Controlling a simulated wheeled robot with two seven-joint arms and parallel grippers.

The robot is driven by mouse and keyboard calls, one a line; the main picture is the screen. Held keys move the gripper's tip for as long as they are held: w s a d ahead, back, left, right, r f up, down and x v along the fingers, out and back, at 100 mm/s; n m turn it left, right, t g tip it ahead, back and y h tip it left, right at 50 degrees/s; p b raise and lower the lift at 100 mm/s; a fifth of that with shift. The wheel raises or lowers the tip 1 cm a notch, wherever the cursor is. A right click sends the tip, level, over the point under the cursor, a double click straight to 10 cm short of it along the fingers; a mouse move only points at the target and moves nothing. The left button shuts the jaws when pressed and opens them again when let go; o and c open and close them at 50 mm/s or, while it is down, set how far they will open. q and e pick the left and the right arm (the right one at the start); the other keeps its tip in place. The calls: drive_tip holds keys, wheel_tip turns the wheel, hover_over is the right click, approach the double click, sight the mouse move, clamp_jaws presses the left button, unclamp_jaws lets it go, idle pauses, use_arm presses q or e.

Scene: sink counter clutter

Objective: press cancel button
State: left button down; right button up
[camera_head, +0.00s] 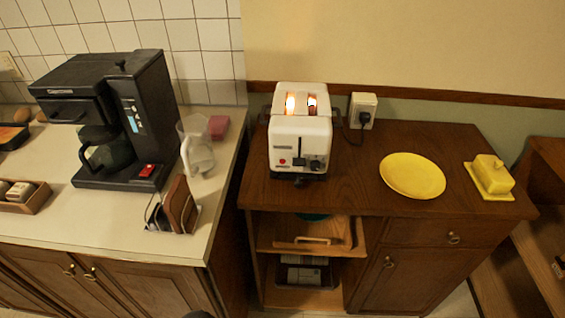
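A white toaster (300,135) stands upright on the brown wooden cabinet, with its front towards me. Both of its top slots glow orange, and I cannot make out any bread in them. A small round red button (282,162) is at the left of its front panel. A dark lever and a dark knob (316,164) are to the right of the button. Any lettering by the controls is too small to read. Neither of my grippers is recognisable in this view.
A black coffee maker (110,118) with a red switch stands left on the white counter (75,222), near a glass pitcher (197,150) and a rack (176,207). A yellow plate (412,175) and butter dish (490,175) lie right of the toaster.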

drive_tip(key=shift+w+r, duration=0.1)
drive_tip(key=shift+w, duration=0.1)
drive_tip(key=shift+s, duration=0.15)
drive_tip(key=shift+s+f, duration=0.2)
drive_tip(key=shift+s, duration=0.15)
drive_tip(key=shift+w+r, duration=0.2)
drive_tip(key=shift+w, duration=0.3)
